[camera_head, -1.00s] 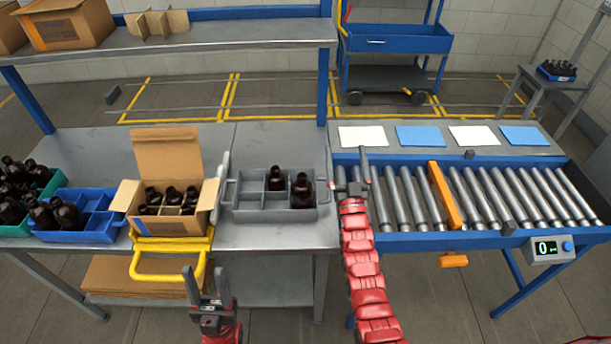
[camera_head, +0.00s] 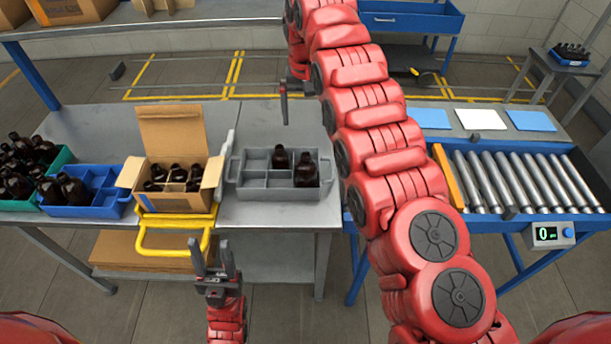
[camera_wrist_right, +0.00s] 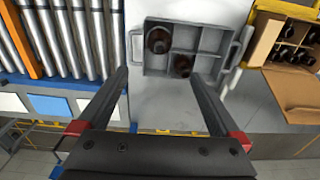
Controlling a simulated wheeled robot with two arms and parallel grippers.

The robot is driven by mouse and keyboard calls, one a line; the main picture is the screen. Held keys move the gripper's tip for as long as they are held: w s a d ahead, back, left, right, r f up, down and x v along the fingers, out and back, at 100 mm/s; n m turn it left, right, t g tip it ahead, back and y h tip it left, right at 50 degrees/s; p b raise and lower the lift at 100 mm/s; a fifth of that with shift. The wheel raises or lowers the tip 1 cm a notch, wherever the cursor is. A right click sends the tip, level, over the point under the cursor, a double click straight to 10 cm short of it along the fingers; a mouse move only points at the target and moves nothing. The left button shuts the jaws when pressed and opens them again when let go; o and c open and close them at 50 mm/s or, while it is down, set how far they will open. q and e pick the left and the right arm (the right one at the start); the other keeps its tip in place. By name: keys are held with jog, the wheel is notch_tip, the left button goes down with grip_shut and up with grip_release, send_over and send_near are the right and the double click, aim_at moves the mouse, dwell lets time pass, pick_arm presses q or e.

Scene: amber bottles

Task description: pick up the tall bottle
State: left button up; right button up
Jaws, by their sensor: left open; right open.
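Two dark amber bottles stand upright in a grey divided tray (camera_head: 252,181) on the table. The right front bottle (camera_head: 306,172) looks larger than the left rear one (camera_head: 280,158); I cannot tell for certain which is taller. In the right wrist view they show as the larger bottle (camera_wrist_right: 158,41) and the smaller bottle (camera_wrist_right: 182,66). My right gripper (camera_head: 285,108) is open and empty, above the table behind the tray; the wrist view shows its spread fingers (camera_wrist_right: 158,73) pointing toward the tray. My left gripper (camera_head: 211,245) is open and empty in front of the table.
A cardboard box of bottles (camera_head: 172,202) stands left of the tray, on a yellow-handled holder (camera_head: 175,225). Blue (camera_head: 103,203) and green crates with bottles are further left. A roller conveyor (camera_head: 520,180) is at right. An upper shelf (camera_head: 150,22) spans the back left.

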aim_at(306, 155)
jog(key=f, duration=0.1)
jog(key=f+b, duration=0.1)
jog(key=f, duration=0.1)
jog(key=f+b, duration=0.1)
jog(key=shift+s+d+f, duration=0.15)
jog(key=shift+s+d, duration=0.1)
jog(key=shift+s, duration=0.15)
notch_tip(306, 155, down, 7)
jog(key=p, duration=0.3)
jog(key=shift+a, duration=0.15)
jog(key=shift+f, duration=0.15)
jog(key=shift+w+f+p, duration=0.1)
jog(key=shift+f+p, duration=0.3)
jog(key=shift+p, duration=0.15)
jog(key=shift+w+f, duration=0.1)
jog(key=shift+f, duration=0.85)
jog(key=shift+w+f, duration=0.1)
jog(key=shift+f, duration=1.25)
